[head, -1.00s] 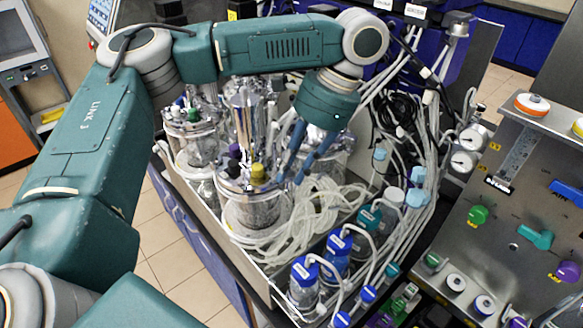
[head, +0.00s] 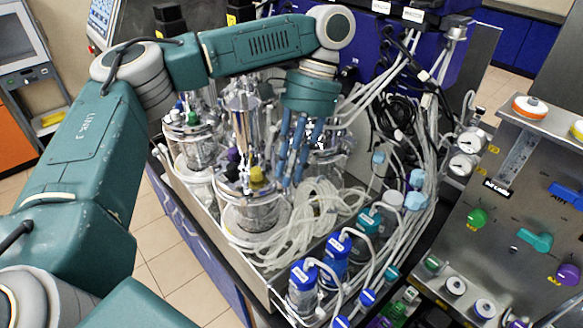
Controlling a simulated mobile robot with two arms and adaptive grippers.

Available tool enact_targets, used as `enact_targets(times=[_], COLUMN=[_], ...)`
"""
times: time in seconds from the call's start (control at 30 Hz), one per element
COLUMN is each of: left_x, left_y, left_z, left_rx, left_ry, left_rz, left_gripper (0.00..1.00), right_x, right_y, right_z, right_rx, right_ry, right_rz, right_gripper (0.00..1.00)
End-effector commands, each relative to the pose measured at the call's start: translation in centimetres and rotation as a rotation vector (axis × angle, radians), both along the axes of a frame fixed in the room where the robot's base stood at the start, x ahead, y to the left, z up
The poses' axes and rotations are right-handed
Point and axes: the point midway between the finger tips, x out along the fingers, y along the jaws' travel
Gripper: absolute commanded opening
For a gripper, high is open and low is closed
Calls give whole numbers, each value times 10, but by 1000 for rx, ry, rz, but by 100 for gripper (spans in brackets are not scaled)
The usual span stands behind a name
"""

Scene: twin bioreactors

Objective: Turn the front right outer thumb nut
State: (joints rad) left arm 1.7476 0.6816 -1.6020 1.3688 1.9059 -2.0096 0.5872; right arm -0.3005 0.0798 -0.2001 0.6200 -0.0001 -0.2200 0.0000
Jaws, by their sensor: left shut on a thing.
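The front glass vessel (head: 250,217) with a shiny metal head plate stands in the tray in the head view. Its head plate carries a yellow cap (head: 256,175) and dark caps. My left gripper (head: 288,182) points down at the right rim of this head plate, just right of the yellow cap. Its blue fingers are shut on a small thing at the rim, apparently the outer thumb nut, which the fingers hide. My right gripper is out of view.
Other glass vessels (head: 193,148) stand behind in the same tray. Loose pale tubing (head: 312,215) coils right of the front vessel. Blue-capped bottles (head: 303,290) stand at the tray's front end. A metal control panel (head: 500,230) is at the right.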

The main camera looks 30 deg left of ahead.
Motion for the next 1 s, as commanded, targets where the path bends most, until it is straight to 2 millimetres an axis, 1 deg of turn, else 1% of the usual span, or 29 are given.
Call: enact_targets(times=[0.03,0.5,0.53,0.57,1.0], left_x=[2,1,1,1,0], left_y=[3,4,4,4,1], left_z=[1,0,0,0,-1], left_rx=[5,7,7,8,3], left_ry=[-6,-3,-3,-3,-1], left_rz=[13,23,23,23,18], left_gripper=[0,0,28,34,34], right_x=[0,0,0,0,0], right_y=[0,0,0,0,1], right_z=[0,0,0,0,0], right_rx=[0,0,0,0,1], right_ry=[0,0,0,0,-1], right_rz=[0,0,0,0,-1], right_gripper=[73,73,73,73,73])
